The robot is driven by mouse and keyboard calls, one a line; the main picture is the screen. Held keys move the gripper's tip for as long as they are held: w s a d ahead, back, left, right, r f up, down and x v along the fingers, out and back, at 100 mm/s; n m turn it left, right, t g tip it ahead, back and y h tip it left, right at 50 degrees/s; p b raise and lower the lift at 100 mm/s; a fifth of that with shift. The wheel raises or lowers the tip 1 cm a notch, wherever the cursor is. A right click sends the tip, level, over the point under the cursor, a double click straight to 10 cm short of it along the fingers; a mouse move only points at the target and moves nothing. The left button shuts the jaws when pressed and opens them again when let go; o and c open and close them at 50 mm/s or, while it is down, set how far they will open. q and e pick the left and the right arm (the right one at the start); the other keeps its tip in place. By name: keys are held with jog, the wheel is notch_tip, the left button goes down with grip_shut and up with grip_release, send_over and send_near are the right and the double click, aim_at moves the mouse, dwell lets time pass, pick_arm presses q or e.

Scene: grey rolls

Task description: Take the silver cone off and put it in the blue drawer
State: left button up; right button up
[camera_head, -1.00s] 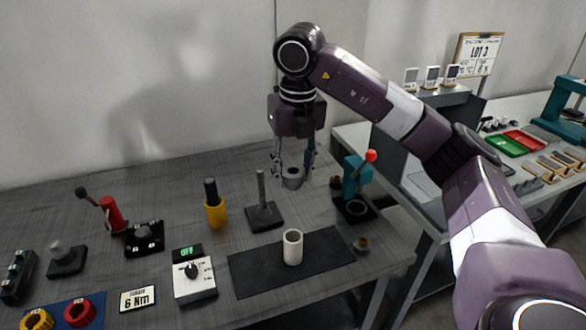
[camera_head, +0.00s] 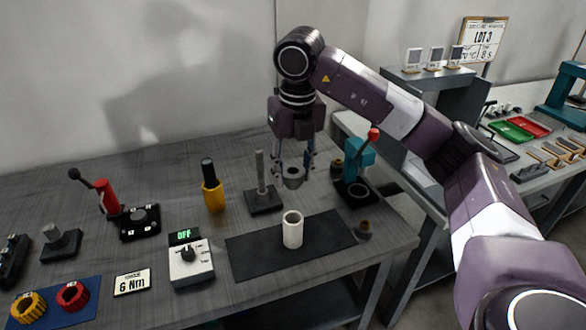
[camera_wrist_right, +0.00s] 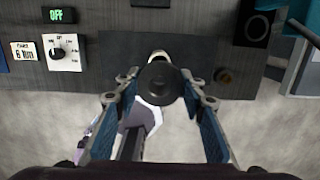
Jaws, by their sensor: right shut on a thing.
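My right gripper (camera_head: 293,174) is shut on a grey, hollow, round part (camera_head: 293,182). It holds this part in the air above the back right of the table, right of the upright rod. In the right wrist view the part shows as a dark disc with a hole (camera_wrist_right: 160,84) between the two fingers (camera_wrist_right: 160,105). I cannot tell for sure whether it is the silver cone. A bare silver rod (camera_head: 260,170) stands upright on a black base. No blue drawer can be made out. My left gripper is not in view.
A white hollow cylinder (camera_head: 292,231) stands on the black mat (camera_head: 250,256) below the gripper. A teal press with a red knob (camera_head: 358,168) stands close right of the gripper. A switch box (camera_head: 191,266) and a yellow-based tool (camera_head: 213,195) are to the left.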

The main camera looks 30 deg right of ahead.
aim_at(293, 188)
jog(key=shift+f+b, duration=1.05)
jog(key=shift+f, duration=0.6)
jog(key=shift+f+b, duration=0.5)
jog(key=shift+f, duration=0.3)
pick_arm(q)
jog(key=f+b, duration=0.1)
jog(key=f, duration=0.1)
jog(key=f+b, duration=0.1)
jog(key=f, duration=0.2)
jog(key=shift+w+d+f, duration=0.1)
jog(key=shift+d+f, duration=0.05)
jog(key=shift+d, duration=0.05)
pick_arm(e)
notch_tip(293, 188, down, 3)
jog(key=shift+r, duration=0.1)
